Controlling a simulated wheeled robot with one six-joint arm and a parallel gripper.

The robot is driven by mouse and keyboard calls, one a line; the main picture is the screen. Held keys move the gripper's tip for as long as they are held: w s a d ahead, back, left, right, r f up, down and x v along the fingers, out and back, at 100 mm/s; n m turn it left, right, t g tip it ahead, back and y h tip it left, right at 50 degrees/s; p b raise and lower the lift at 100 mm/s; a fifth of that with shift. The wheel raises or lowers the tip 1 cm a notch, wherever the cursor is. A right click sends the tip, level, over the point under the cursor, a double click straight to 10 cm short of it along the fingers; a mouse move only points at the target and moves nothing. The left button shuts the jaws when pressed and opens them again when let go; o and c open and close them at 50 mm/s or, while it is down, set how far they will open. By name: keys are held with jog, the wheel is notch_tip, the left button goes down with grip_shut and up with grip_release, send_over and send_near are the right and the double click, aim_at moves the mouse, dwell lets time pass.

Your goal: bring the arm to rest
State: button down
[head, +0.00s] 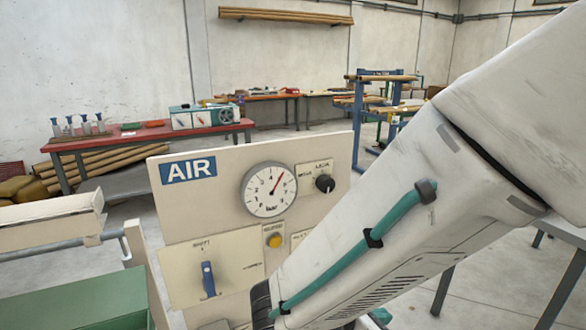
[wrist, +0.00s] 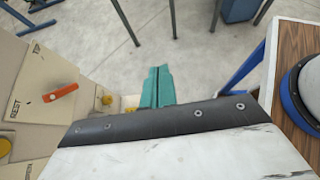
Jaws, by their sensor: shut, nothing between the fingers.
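My arm (head: 400,225) reaches across the right half of the head view, slanting down to the lower middle in front of the AIR panel (head: 215,222). It hides the panel's lower right part. My gripper (wrist: 158,76) shows in the wrist view as two teal fingers pressed together, with nothing between them. It hangs over the floor, just right of a cream panel face that carries an orange lever (wrist: 60,93) and yellow knobs. The fingers appear apart from the panel, though the exact gap is hard to judge.
The AIR panel bears a round gauge (head: 269,190), a black knob (head: 324,184), a yellow button (head: 274,240) and a blue lever (head: 208,279). A green box (head: 85,297) stands at lower left. In the wrist view, a wooden top (wrist: 297,60) lies close on the right.

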jog(key=s+d+r+m+g+y, duration=0.2)
jog(key=s+d+r+m+y, duration=0.3)
jog(key=m, duration=0.7)
jog(key=s+d+r+m+g+y, duration=0.2)
jog(key=s+d+r+m+y, duration=0.3)
jog(key=m, duration=0.6)
jog(key=shift+s+d+r+m, duration=0.35)
jog(key=shift+s+d, duration=0.2)
jog(key=shift+d, duration=0.65)
